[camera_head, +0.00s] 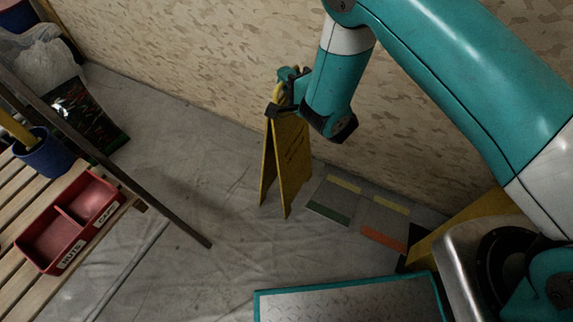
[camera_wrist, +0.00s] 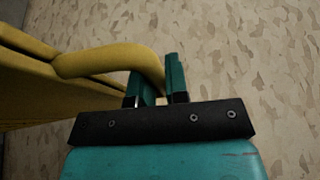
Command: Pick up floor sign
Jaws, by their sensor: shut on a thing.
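The yellow floor sign (camera_head: 289,165) is an A-frame with dark lettering, near the patterned wall in the head view. Its lower ends are at or close to the sheeted floor; I cannot tell whether they touch it. My gripper (camera_head: 281,92) is at the top of the sign. In the wrist view, my gripper (camera_wrist: 160,82) has its two teal fingers closed around the sign's curved yellow handle (camera_wrist: 115,60). The sign's yellow panel (camera_wrist: 30,92) extends to the left there. The gripper and arm hide part of the sign's top in the head view.
Flat grey panels with coloured strips (camera_head: 358,212) lie on the floor right of the sign. A slatted wooden surface at left holds a red divided bin (camera_head: 68,222) and a blue pot (camera_head: 43,155).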

